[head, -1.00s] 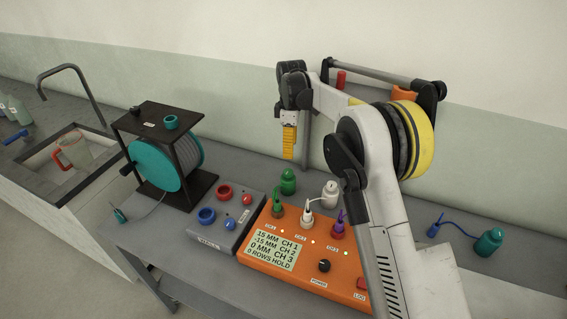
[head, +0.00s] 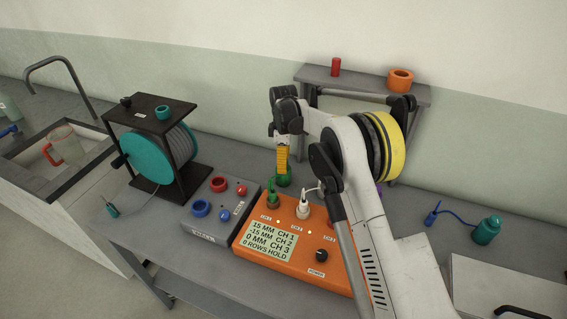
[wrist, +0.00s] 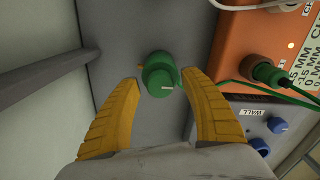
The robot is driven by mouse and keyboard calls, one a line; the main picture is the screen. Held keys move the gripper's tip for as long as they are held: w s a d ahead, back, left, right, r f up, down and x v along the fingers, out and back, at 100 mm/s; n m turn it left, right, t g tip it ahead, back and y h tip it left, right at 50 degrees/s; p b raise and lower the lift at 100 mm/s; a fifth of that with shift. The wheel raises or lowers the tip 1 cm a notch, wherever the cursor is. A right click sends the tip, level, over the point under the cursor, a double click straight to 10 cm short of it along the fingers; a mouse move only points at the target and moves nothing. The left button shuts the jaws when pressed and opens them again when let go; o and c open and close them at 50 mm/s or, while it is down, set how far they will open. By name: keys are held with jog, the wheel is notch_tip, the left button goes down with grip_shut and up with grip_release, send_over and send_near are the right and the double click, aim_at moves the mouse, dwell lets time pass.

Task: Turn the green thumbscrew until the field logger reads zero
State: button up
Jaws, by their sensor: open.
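The green thumbscrew (wrist: 158,80), a round green head with a pale mark, shows in the wrist view atop a green bottle-shaped body. In the head view the green body (head: 285,182) stands behind the logger, partly covered by my fingers. My gripper (head: 282,170) is open and points down over it. In the wrist view my yellow fingers (wrist: 161,84) stand on either side of the green head, with gaps; no contact shows. The orange field logger (head: 290,252) reads 15 MM on CH 1, apparently -15 MM on CH 2, 0 MM on CH 3, and 0 ROWS HOLD.
A green plug (head: 273,198) and white plug (head: 303,208) stand in the logger beside my gripper. A grey box (head: 208,228) with red and blue knobs is left of it, near a teal reel (head: 153,160). A shelf (head: 362,87) stands behind my arm.

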grip_shut()
jog(key=shift+m, duration=0.3)
jog(key=m, duration=0.4)
jog(key=shift+m, duration=2)
